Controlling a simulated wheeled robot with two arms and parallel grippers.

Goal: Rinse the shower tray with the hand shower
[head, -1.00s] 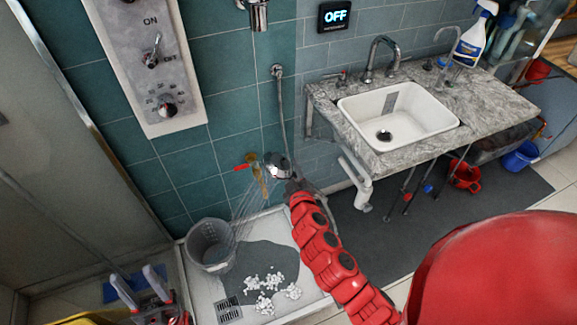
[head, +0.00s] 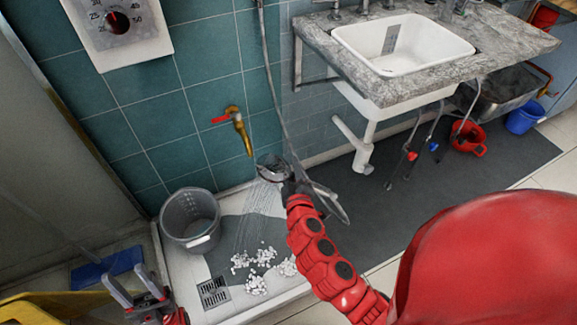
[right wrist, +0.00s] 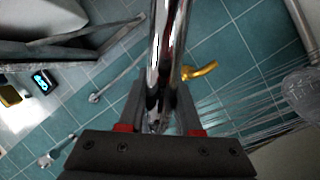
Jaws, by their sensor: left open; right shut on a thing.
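The white shower tray (head: 180,275) lies below the teal tiled wall, with a grey patch and several white clumps (head: 258,260) on it. A square drain (head: 213,291) is near its front. My right gripper (head: 292,188) is shut on the chrome hand shower (head: 270,166) and holds it above the tray. Water streams fall from its head toward the clumps. In the right wrist view the chrome handle (right wrist: 167,60) runs between the fingers of my right gripper (right wrist: 160,118). My left gripper (head: 137,290) is open and empty, at the tray's left side.
A grey bucket (head: 190,218) stands on the tray's back left. A brass tap (head: 238,130) with a red lever juts from the wall above. The dark mat (head: 400,205) is largely clear.

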